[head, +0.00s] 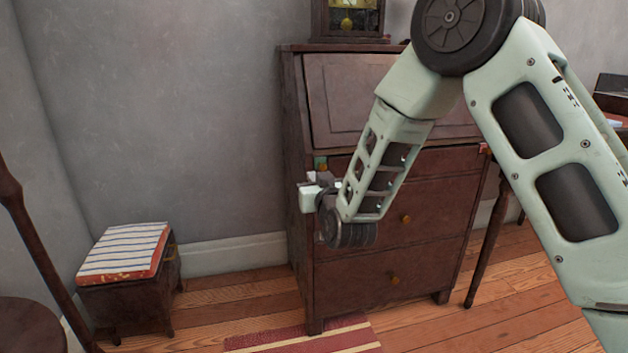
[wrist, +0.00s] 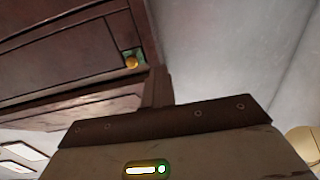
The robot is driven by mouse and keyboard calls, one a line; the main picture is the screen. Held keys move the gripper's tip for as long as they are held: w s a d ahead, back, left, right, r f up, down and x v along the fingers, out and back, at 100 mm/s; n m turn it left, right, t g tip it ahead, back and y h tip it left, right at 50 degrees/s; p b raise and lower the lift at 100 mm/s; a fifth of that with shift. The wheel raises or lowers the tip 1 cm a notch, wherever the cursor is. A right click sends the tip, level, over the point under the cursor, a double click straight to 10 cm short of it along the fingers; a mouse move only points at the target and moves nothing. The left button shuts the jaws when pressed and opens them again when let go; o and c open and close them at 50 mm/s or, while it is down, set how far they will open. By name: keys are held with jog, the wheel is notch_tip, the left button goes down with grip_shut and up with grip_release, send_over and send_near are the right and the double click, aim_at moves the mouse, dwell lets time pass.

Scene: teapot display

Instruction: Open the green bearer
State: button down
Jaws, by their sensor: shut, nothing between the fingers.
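The green bearer (head: 322,163) is a small green-fronted piece at the upper left of the dark wooden desk's front, just below the slanted lid. In the wrist view the green bearer (wrist: 139,53) shows as a green square with a round brass knob, and it looks flush with the desk front. My gripper (head: 310,189) is in front of the desk's left front edge, a little below and left of the green bearer in the head view. It is shut and empty, apart from the knob. The fingertips are small and hard to make out.
The desk (head: 345,300) has drawers with brass knobs below the lid. A red-fronted piece (head: 483,149) shows at its upper right. A clock (head: 347,18) stands on top. A stool with a striped cushion (head: 125,250) is at left, and a striped rug (head: 305,338) lies in front.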

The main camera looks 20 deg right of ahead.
dwell(0.3)
jog(key=c, duration=1.4)
grip_release()
jog(key=shift+o, duration=0.2)
jog(key=shift+s, duration=0.15)
jog(key=s+a+p, duration=0.2)
jog(key=s+p, duration=0.4)
jog(key=s, duration=0.8)
jog(key=shift+r+y+p, duration=0.3)
jog(key=shift+p, duration=0.05)
